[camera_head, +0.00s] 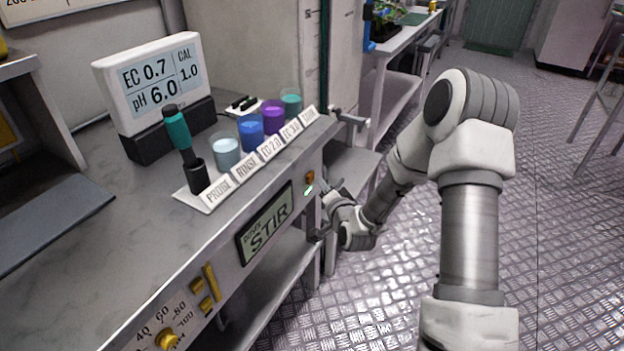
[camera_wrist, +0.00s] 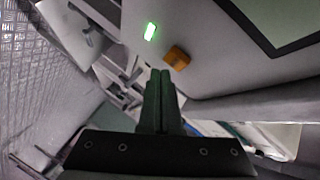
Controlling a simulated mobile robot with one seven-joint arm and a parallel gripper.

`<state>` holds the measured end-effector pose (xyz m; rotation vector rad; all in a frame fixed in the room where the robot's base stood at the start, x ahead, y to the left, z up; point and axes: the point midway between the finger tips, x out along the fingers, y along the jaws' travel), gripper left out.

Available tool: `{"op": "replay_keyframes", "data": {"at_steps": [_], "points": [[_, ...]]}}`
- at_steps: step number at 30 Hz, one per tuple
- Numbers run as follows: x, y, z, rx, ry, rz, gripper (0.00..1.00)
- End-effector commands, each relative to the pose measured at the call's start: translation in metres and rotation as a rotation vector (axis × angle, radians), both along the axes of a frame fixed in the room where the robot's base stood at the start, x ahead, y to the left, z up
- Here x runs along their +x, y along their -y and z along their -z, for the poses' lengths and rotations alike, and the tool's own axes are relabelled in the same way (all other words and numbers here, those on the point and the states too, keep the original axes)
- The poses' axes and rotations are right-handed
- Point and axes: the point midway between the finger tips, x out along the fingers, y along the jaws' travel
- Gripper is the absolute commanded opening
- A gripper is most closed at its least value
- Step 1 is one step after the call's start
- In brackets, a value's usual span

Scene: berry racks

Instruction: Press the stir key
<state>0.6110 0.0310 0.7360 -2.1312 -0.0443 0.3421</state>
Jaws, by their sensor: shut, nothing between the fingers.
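The doser's front panel has a display (camera_head: 266,224) reading STIR. Right of it is a small orange key (camera_head: 309,177) with a lit green lamp (camera_head: 308,190) just below. In the wrist view the orange key (camera_wrist: 177,57) sits just above and right of my fingertips, with the green lamp (camera_wrist: 150,31) beyond it. No label on the key is legible. My gripper (camera_wrist: 160,73) is shut and empty, its fingertips close to the panel. A small gap to the key shows in the picture; the exact depth is unclear. In the head view my wrist hides part of the gripper.
On the bench above stand a meter (camera_head: 152,85), a probe (camera_head: 183,145) in its holder and several coloured cups behind a label strip (camera_head: 262,152). Open floor (camera_head: 560,220) lies to the right.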

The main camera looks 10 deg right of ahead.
Motion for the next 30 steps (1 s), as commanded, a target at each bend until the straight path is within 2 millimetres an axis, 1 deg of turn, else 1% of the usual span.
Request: {"op": "replay_keyframes", "data": {"at_steps": [5,7,18,21,30], "points": [[0.0,0.001,0.0,0.0,0.0,0.0,0.0],[-0.002,0.004,0.0,0.0,0.0,0.001,0.0],[-0.024,0.034,0.001,-0.001,-0.001,0.002,0.0],[-0.028,0.038,0.0,0.0,-0.001,0.001,0.0],[-0.029,0.04,0.0,0.0,0.0,0.0,0.0]]}}
